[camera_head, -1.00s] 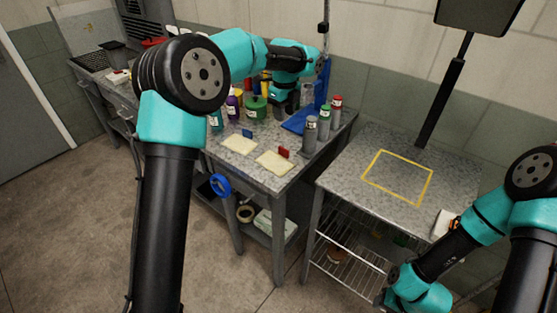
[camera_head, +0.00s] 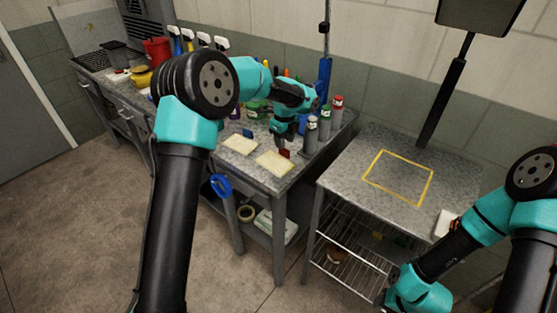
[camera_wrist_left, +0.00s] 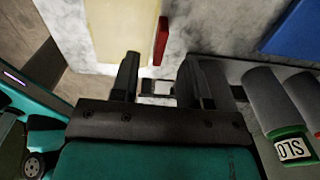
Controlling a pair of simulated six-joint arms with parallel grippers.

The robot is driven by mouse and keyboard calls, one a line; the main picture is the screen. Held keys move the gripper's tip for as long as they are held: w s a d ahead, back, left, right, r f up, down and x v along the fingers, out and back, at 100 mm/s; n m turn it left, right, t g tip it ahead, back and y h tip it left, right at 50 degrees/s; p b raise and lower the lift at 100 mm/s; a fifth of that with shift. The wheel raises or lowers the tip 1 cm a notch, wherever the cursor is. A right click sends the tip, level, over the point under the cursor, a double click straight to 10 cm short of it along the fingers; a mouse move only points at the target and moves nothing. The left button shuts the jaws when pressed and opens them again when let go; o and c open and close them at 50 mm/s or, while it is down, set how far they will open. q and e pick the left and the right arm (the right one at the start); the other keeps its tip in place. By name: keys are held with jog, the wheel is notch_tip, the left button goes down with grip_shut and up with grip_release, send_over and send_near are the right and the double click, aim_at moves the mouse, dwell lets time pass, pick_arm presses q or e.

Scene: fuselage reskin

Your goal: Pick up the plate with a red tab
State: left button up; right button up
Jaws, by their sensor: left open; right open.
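The plate with a red tab (camera_head: 274,164) is a pale cream rectangle lying flat near the front of the grey speckled bench. Its red tab (camera_head: 284,153) stands up at its back edge. In the left wrist view the plate (camera_wrist_left: 118,30) lies beyond the fingers, with the tab (camera_wrist_left: 161,40) at its right edge. My left gripper (camera_wrist_left: 160,82) is open and empty above the bench, close to the tab but apart from it. In the head view the left gripper (camera_head: 283,143) is just behind the tab.
A similar plate with a blue tab (camera_head: 240,145) lies to the left. Several bottles (camera_head: 310,134) stand close to the right, and a blue object (camera_wrist_left: 294,35) lies beyond. The right table (camera_head: 335,176) has a clear yellow-outlined square (camera_head: 376,163).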

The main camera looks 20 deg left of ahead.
aim_at(284, 151)
pick_arm(q)
jog(key=shift+f, duration=2.6)
grip_shut()
